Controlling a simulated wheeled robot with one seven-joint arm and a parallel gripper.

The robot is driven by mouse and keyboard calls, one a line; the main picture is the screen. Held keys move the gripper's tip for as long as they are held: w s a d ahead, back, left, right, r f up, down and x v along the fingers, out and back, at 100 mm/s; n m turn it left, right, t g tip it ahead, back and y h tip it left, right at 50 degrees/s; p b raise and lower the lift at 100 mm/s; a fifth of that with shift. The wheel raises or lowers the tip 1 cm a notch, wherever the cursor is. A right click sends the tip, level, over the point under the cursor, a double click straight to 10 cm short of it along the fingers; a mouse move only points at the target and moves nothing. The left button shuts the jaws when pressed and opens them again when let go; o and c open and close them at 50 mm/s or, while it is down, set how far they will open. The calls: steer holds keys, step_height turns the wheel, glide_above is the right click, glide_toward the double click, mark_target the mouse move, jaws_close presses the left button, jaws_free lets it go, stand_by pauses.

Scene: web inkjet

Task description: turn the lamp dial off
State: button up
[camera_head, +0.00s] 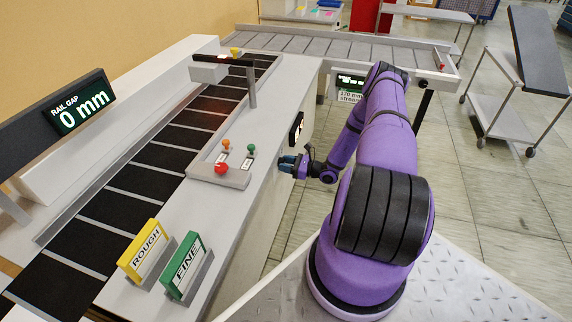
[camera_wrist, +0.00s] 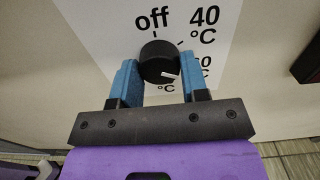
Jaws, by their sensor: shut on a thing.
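The lamp dial (camera_wrist: 158,56) is a round black knob on a white label plate (camera_wrist: 105,25) in the wrist view. Its white mark points to the right and slightly down, toward the partly hidden lower °C markings, away from "off" above the knob. "40 °C" is printed at the upper right. My gripper (camera_wrist: 160,68) has one blue finger on each side of the knob and is shut on it. In the head view my gripper (camera_head: 291,165) is at the side face of the conveyor bench; the dial cannot be made out there.
A dark lit display (camera_head: 297,128) is on the bench side just above my gripper. A small control box (camera_head: 236,180) with red, orange and green knobs is on the bench top. ROUGH (camera_head: 144,252) and FINE (camera_head: 183,266) signs stand nearer.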

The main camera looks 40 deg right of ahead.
steer(key=n, duration=1.1)
steer(key=shift+d, duration=0.15)
steer(key=n, duration=0.3)
steer(key=shift+n, duration=0.4)
steer(key=n, duration=0.4)
steer(key=shift+r, duration=0.1)
steer(key=n, duration=0.4)
steer(key=shift+n, duration=0.3)
steer(key=o, duration=0.9)
